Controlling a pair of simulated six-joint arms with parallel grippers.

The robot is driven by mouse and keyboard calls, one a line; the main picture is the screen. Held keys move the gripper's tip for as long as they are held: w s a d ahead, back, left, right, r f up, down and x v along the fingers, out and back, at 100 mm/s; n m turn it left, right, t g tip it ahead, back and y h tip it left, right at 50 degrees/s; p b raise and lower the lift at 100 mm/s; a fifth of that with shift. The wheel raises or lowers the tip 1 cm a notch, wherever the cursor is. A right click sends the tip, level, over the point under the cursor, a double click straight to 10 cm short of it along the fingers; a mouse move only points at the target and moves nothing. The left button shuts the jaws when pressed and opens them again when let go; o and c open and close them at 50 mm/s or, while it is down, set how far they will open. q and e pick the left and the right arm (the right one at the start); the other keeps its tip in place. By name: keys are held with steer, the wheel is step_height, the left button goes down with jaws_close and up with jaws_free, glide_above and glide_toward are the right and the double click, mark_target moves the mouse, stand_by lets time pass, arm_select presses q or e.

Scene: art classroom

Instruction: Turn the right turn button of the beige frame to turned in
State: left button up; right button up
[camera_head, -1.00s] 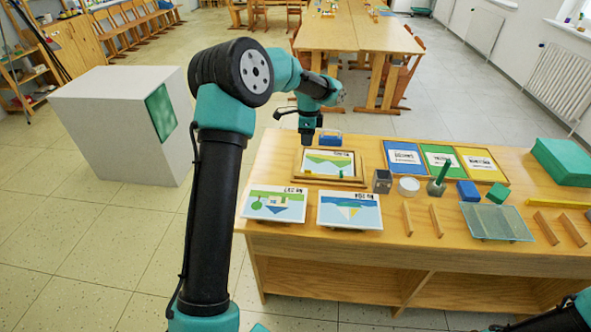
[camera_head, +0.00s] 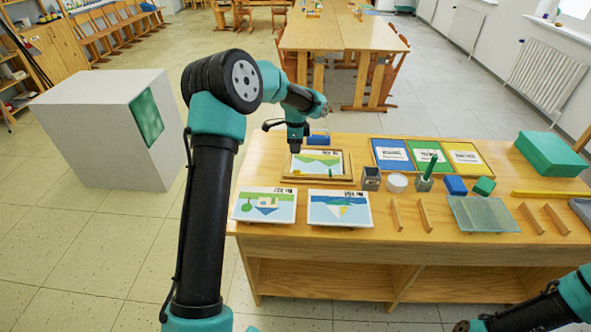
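My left gripper (camera_head: 296,149) points down over the frame's far left corner. It is too small and dark to tell whether its fingers are open or whether they touch the frame.
Two picture cards (camera_head: 265,205) (camera_head: 339,208) lie in front of the frame. Blue, green and yellow panels (camera_head: 402,155) lie behind. A blue object (camera_head: 318,140) sits behind the frame.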

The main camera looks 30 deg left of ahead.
mark_target(299, 172)
arm_select(q)
step_height(299, 172, down, 11)
steer(key=shift+f, duration=0.2)
stand_by(0.4)
jaws_close()
